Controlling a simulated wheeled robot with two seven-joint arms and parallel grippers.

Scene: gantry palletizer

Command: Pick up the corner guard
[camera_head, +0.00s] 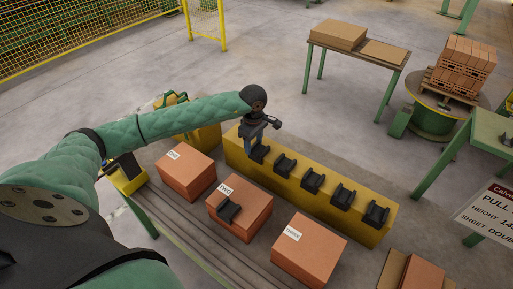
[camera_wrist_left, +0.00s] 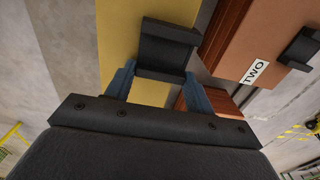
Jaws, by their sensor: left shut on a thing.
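My left gripper (camera_head: 260,142) is over the left end of the yellow beam (camera_head: 235,150). It is shut on a black corner guard (camera_head: 259,154), the leftmost in the row. In the left wrist view this corner guard (camera_wrist_left: 168,46) sits between the two blue-grey fingers (camera_wrist_left: 158,82), over the yellow surface. I cannot tell whether it still touches the beam. Several more black corner guards (camera_head: 312,180) stand in a row to the right. Another corner guard (camera_head: 229,210) lies on the box labelled TWO (camera_head: 252,223). My right gripper is not in view.
A box with a white label (camera_head: 186,172) stands left of box TWO and another labelled box (camera_head: 310,252) right of it. Behind are a table with cardboard (camera_head: 384,53) and a round stand with bricks (camera_head: 435,118). The floor between is clear.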

